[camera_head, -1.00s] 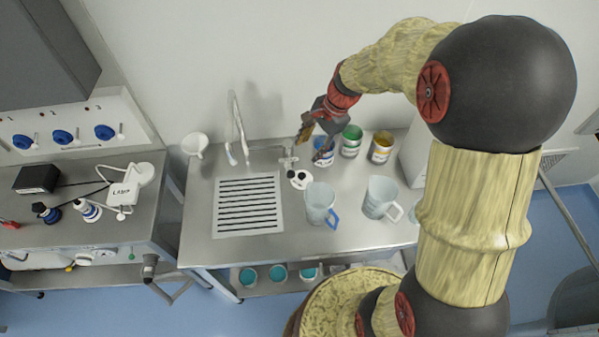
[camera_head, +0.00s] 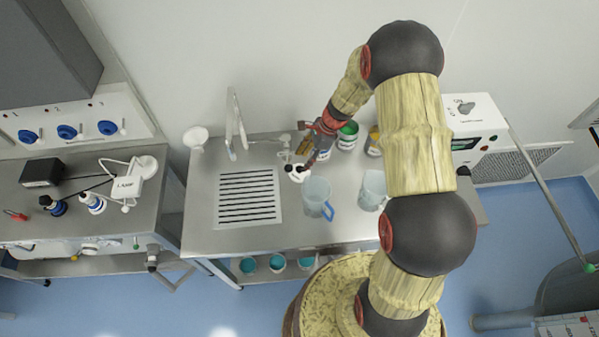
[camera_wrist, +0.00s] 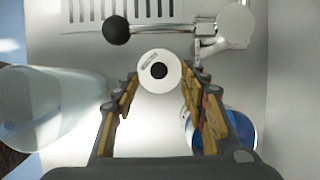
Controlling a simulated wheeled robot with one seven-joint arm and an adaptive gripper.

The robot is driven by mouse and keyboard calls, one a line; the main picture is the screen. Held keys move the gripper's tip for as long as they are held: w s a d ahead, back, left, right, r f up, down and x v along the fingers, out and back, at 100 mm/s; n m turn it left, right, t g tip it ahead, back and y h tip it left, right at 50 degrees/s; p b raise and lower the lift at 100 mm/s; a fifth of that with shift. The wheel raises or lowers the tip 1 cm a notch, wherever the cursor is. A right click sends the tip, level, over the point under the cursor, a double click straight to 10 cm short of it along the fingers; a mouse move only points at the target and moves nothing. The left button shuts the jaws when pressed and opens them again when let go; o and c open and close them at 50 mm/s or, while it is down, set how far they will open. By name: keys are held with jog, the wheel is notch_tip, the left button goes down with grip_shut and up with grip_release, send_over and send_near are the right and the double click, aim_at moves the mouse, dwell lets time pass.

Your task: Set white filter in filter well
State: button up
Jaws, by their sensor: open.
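A white round piece with a dark centre (camera_wrist: 160,71), which looks like the white filter, is between and just beyond my fingertips in the wrist view. In the head view, a small white piece with black spots (camera_head: 297,173) lies on the steel counter below my gripper (camera_head: 308,155). My gripper is open, one finger on each side of the white piece in the wrist view (camera_wrist: 161,84). I cannot tell whether the fingers touch it. I cannot pick out the filter well for sure.
A metal fitting (camera_wrist: 207,45) with a black knob (camera_wrist: 117,30) is just beyond the white piece. A clear jug with a blue handle (camera_head: 317,198) stands close by, and another jug (camera_head: 373,190) is right of it. Paint cans (camera_head: 347,137) stand behind. A slotted drain (camera_head: 248,197) is left.

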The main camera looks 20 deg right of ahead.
aim_at(300, 168)
jog(key=shift+d+x, duration=0.15)
jog(key=shift+x, duration=1.15)
jog(key=shift+d+x, duration=0.15)
jog(key=shift+x, duration=1.2)
jog(key=shift+s, duration=0.15)
jog(key=c, duration=0.3)
jog(key=c, duration=0.8)
grip_shut()
